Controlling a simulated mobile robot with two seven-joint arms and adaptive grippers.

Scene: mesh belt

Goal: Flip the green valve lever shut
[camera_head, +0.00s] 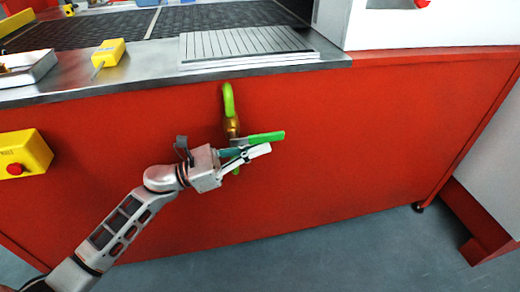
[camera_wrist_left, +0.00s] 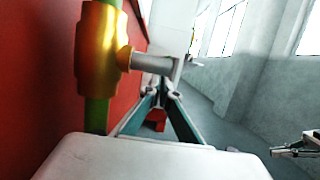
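The green valve lever (camera_head: 266,138) sticks out level to the right from the brass valve body (camera_head: 232,127) on the red cabinet front. A green pipe (camera_head: 228,97) curves in above the valve. My left gripper (camera_head: 256,152) points right, just below the lever and in front of the valve. What looks like my right gripper (camera_wrist_left: 300,147) shows at that view's right edge.
The red cabinet front (camera_head: 350,130) lies close behind the gripper. A yellow box with a red button (camera_head: 28,152) is mounted at left. A metal counter edge (camera_head: 150,78) runs above the valve. Grey floor to the right and below is clear.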

